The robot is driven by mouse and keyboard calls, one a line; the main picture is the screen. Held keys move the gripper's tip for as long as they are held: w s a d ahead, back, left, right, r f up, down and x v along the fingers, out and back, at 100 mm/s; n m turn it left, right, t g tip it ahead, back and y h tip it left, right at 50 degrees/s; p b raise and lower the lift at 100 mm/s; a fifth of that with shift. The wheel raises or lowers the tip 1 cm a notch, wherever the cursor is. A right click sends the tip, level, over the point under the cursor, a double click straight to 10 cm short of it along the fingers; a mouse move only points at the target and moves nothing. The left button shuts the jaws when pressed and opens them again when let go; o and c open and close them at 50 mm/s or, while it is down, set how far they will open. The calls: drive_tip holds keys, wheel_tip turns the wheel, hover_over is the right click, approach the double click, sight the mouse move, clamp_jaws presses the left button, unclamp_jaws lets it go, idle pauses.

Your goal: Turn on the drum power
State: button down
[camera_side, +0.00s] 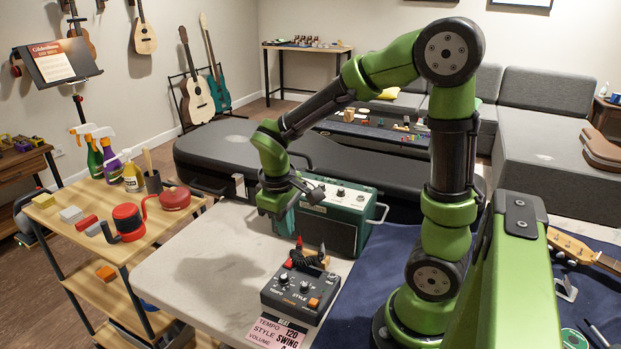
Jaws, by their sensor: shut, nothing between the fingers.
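The drum machine (301,292) is a dark grey box with several knobs and an orange button (313,303) near its front right corner. It lies on the light table. A pink card (276,334) reading tempo, style and volume lies at its front edge. My gripper (298,243) points down just above the back of the drum machine, its fingers shut and empty. Red and tan parts by the fingertips are small, and I cannot tell what they are. No power light can be made out.
A green amplifier (330,222) stands right behind my gripper. A dark blue cloth (358,300) covers the table to the right. The table's left part (205,265) is clear. A wooden cart (75,238) with spray bottles (104,155) stands at the left.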

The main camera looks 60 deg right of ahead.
sight(293, 259)
drive_tip(key=f, duration=0.2)
drive_tip(key=d+f, duration=0.1)
drive_tip(key=f, duration=0.5)
drive_tip(key=shift+d+f, duration=0.1)
drive_tip(key=shift+d, duration=0.05)
drive_tip(key=shift+d+f, duration=0.3)
drive_tip(key=shift+f, duration=0.2)
drive_tip(key=shift+s, duration=0.1)
drive_tip(key=shift+a, duration=0.15)
